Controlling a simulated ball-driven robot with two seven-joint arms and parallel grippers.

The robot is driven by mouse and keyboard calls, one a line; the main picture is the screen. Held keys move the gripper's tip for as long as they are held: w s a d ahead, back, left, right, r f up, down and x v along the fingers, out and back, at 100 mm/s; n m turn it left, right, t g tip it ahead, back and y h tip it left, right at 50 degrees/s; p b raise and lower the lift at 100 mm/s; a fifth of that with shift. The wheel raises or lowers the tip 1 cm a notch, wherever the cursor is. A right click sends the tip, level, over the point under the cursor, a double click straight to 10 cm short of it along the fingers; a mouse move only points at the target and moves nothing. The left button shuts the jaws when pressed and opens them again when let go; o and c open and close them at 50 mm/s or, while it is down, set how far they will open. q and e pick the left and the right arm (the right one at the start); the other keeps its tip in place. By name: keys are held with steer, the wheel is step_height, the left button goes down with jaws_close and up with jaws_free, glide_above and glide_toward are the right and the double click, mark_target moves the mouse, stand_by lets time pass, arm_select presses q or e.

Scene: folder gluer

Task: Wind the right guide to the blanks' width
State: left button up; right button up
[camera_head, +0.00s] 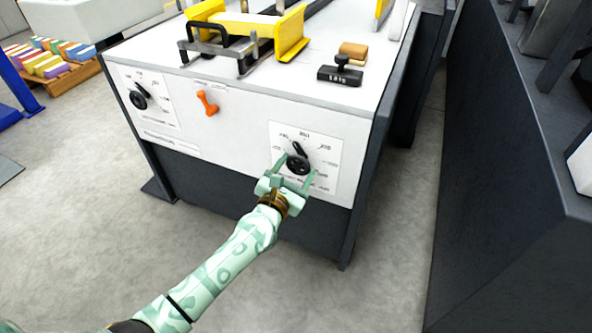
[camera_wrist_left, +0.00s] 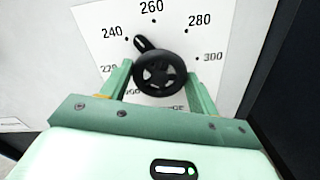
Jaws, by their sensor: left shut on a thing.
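A black handwheel (camera_head: 299,164) with a pointer sits on the right dial card (camera_head: 325,150) of the machine's white front panel. My left gripper (camera_head: 297,172) is shut on this handwheel, one finger on each side of it. In the left wrist view the handwheel (camera_wrist_left: 160,72) shows between the green fingers, and its pointer (camera_wrist_left: 143,43) lies between 240 and 260, near the middle. The lower numbers are partly hidden by the handwheel and gripper. A yellow guide (camera_head: 292,35) stands on the machine's top. My right gripper is not in view.
A second dial knob (camera_head: 138,96) and an orange handle (camera_head: 207,103) are on the same panel at left. A black stamp (camera_head: 340,74) and a tan block (camera_head: 353,50) lie on top. A dark machine (camera_head: 510,170) stands at right, with clear floor between.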

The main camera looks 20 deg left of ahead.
arm_select(q)
steer(key=shift+f+n, duration=0.25)
steer(key=shift+n, duration=0.85)
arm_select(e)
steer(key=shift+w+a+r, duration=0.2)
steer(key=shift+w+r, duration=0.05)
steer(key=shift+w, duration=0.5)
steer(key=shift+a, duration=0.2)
arm_select(q)
steer(key=o, duration=1)
steer(key=shift+c, duration=0.2)
steer(key=shift+r, duration=0.15)
steer(key=shift+s, duration=0.25)
steer(key=s+p, duration=0.1)
steer(key=s, duration=1.5)
steer(key=shift+a, duration=0.3)
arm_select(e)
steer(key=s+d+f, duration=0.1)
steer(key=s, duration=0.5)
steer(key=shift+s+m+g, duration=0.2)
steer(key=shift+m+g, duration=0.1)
